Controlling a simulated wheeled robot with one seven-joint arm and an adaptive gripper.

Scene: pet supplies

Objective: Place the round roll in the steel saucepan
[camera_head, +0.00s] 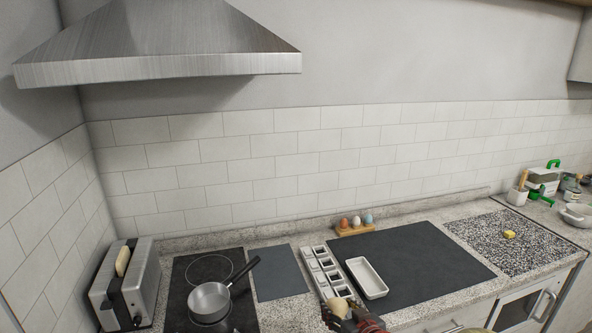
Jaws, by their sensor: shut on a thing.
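The steel saucepan (209,301) stands on the dark hob at the lower left, with its black handle pointing up and right. It looks empty. My gripper (341,313) is at the bottom edge of the view, right of the saucepan and in front of the muffin-style tray. It is shut on a small tan round roll (338,305). The fingers are partly cut off by the picture's edge, so the full grip is hidden. The roll is well apart from the saucepan.
A toaster (127,284) stands left of the hob. A grey compartment tray (318,263), a white rectangular dish (366,278) and an egg holder (354,230) stand right of it. A dark flat board (277,271) lies between hob and tray. The dark mat (430,262) is mostly clear.

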